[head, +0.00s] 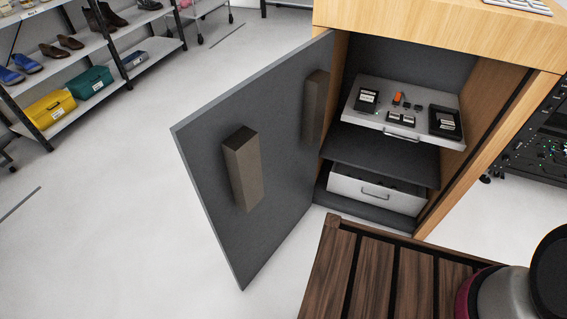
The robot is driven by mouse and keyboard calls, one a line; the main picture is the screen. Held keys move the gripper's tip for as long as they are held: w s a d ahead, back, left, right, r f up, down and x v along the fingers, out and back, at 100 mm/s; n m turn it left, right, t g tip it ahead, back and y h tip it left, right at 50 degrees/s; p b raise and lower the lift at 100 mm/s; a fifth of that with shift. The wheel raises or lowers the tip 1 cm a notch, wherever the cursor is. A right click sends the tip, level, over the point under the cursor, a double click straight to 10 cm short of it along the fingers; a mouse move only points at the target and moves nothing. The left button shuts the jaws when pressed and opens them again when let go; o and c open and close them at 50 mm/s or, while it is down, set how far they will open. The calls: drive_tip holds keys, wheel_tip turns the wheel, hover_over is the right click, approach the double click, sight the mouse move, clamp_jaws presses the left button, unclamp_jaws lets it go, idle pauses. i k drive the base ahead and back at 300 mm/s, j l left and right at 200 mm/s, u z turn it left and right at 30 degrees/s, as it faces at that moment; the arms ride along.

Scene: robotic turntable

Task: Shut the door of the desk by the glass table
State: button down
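The desk (440,32) has a light wood top and sides, and its cabinet is open to view. Its dark grey door (200,150) stands wide open, swung out to the left of the opening. A brown block-shaped handle (242,170) sticks out from the door's visible face. A second brown block (315,108) is nearer the cabinet edge. No glass table can be made out. My gripper is not in view. A rounded grey and black part, seemingly of my arm, shows at the lower right, apart from the door.
Inside the cabinet, a white drawer (385,132) holds small items, with another drawer (380,190) below. A dark slatted wooden surface (375,275) lies in front of the cabinet. Shelves with shoes and boxes (90,82) stand upper left. The pale floor left of the door is clear.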

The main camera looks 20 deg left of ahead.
sight(249, 155)
drive_tip(key=k+j+z, duration=0.15)
drive_tip(key=k+j, duration=0.4)
drive_tip(key=k, duration=0.2)
drive_tip(key=k+j+z, duration=0.1)
drive_tip(key=j, duration=0.4)
drive_tip(key=k+j, duration=0.1)
drive_tip(key=j, duration=0.4)
drive_tip(key=j+z, duration=0.15)
drive_tip(key=j, duration=0.35)
drive_tip(key=i+j+z, duration=0.1)
drive_tip(key=j, duration=1.35)
drive_tip(key=k+l+u, duration=0.45)
drive_tip(key=i+l, duration=0.05)
drive_tip(key=l, duration=0.1)
